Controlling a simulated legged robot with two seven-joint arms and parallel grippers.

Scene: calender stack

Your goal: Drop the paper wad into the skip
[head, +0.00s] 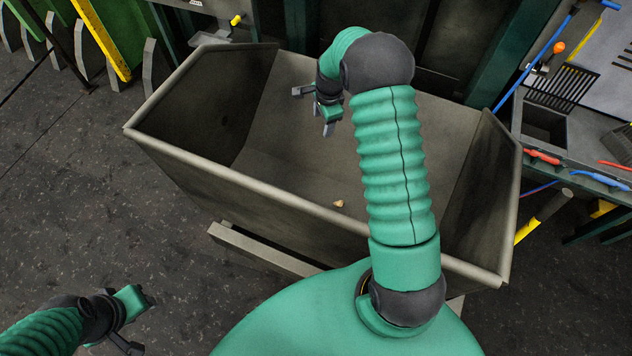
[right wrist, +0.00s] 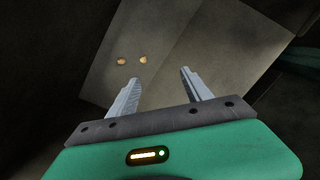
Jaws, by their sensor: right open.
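The skip (head: 200,166) is a large grey-brown metal bin with an open top, in the middle of the head view. A small tan lump (head: 339,203), which looks like the paper wad, lies inside it near the front wall. The right wrist view shows two small tan lumps (right wrist: 121,61) (right wrist: 143,59) on the skip's inner surface (right wrist: 190,45); I cannot tell which is the wad. My right gripper (head: 314,110) is over the skip's inside, open, with nothing between its fingers (right wrist: 158,87). My left gripper (head: 142,323) is open and empty, low at the left, outside the skip.
A workbench (head: 575,150) with tools and a dark grille stands at the right. A yellow-edged green machine (head: 110,40) is at the upper left. Dark floor (head: 70,200) lies clear left of the skip. My right arm hides part of the skip.

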